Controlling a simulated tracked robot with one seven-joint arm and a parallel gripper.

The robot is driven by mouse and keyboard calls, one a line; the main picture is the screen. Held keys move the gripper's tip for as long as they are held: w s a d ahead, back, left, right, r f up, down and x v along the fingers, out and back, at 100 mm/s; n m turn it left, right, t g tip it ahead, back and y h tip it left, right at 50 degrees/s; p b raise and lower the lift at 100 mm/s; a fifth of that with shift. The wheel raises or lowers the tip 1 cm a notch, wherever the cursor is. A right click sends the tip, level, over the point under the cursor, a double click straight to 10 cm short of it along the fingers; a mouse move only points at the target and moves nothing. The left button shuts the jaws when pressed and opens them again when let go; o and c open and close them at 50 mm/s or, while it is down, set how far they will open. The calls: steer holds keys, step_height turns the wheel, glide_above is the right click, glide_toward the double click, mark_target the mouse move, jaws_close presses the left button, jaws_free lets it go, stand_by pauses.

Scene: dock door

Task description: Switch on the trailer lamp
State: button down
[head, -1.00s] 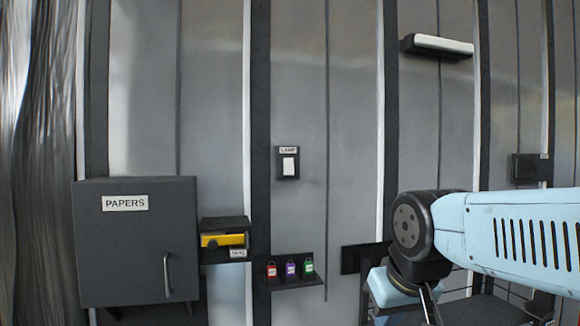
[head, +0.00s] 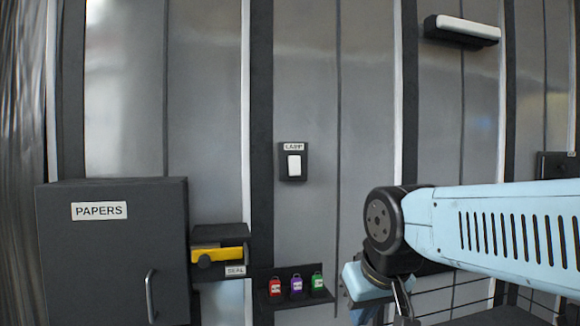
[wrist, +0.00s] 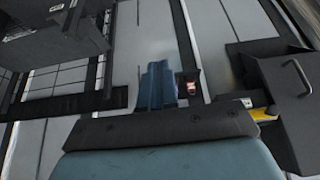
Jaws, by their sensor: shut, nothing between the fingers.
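The lamp switch (head: 293,162) is a white rocker on a dark plate labelled LAMP, fixed to the grey wall at mid-height in the head view. The trailer lamp (head: 467,30) is a long pale bar in a dark housing, high on the wall at right; I cannot tell whether it is lit. My gripper (wrist: 157,72) shows in the wrist view as blue fingers together with nothing between them. In the head view my arm is at the lower right, apart from the switch, and the fingertips are not clearly visible. I cannot make out the switch in the wrist view.
A dark PAPERS box (head: 112,250) with a handle stands at lower left. Beside it is a SEAL holder (head: 232,271) with a yellow item (head: 222,256). A small shelf (head: 320,297) below the switch holds red, purple and green padlocks. The wall around the switch is clear.

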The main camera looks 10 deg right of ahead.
steer(key=w+r+m+t, duration=0.2)
steer(key=w+r+m, duration=1.6)
steer(key=w+r, duration=0.8)
step_height(320, 180, up, 4)
steer(key=shift+w+a+t, duration=0.2)
steer(key=shift+t, duration=0.2)
steer(key=shift+f, duration=0.1)
glide_toward(296, 174)
step_height(296, 174, down, 4)
steer(key=shift+w+f, duration=0.15)
steer(key=shift+w, duration=0.9)
steer(key=shift+w+f, duration=0.15)
steer(key=shift+w, duration=0.9)
